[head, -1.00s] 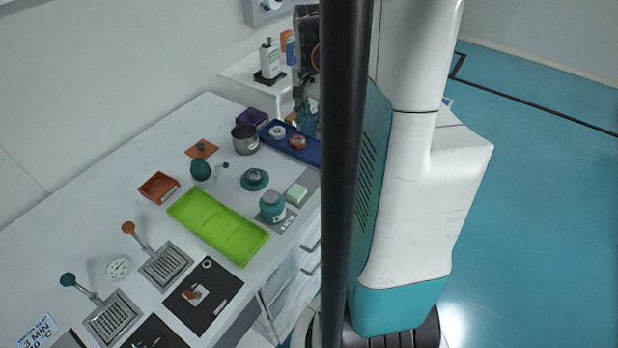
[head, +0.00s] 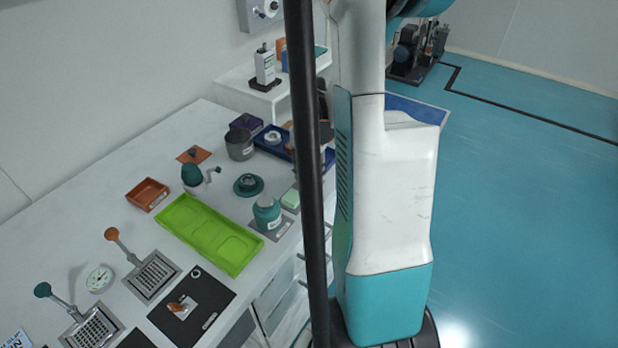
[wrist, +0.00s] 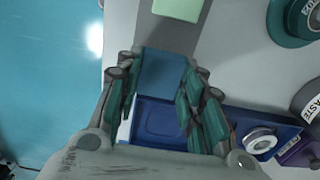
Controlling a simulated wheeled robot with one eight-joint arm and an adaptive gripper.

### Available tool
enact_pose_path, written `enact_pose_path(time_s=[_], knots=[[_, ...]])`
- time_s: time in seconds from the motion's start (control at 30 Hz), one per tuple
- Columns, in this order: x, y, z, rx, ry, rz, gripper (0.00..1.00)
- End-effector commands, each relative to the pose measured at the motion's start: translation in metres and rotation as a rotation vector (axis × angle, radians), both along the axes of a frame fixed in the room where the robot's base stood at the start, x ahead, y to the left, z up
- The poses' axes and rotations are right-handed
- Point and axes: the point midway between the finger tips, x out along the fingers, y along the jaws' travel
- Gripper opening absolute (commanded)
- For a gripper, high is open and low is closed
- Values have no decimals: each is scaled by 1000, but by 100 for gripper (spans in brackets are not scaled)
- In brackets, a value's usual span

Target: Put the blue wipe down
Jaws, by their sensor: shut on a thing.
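In the wrist view, my gripper (wrist: 158,78) is shut on the blue wipe (wrist: 165,68), a flat dull-blue piece held between the two fingers. Below the wipe is the dark blue tray (wrist: 158,120), with a shallow recess in bare view and a round pale-ringed item at its right end. Whether the wipe touches the tray or table cannot be told. In the head view, the blue tray (head: 268,148) lies at the back of the white table, partly behind a black pole.
A pale green block (head: 291,199) and a teal jar (head: 266,213) stand near the table's right edge. A grey pot (head: 240,144) stands left of the blue tray. A lime green tray (head: 208,234) lies nearer. Open floor lies right.

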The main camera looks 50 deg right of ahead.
Motion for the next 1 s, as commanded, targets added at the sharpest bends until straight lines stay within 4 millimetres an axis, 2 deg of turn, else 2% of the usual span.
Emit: enact_pose_path(time_s=[0.03,0.1,0.37,0.67,0.7,0.77,1.0], knots=[[0,0,-10,0,0,0,13],[0,0,-15,0,0,0,13],[0,0,-15,0,0,0,13],[0,0,-24,0,0,0,14],[-1,0,-24,1,1,0,43],[-1,1,-24,1,1,0,56],[0,1,-23,1,0,0,56]])
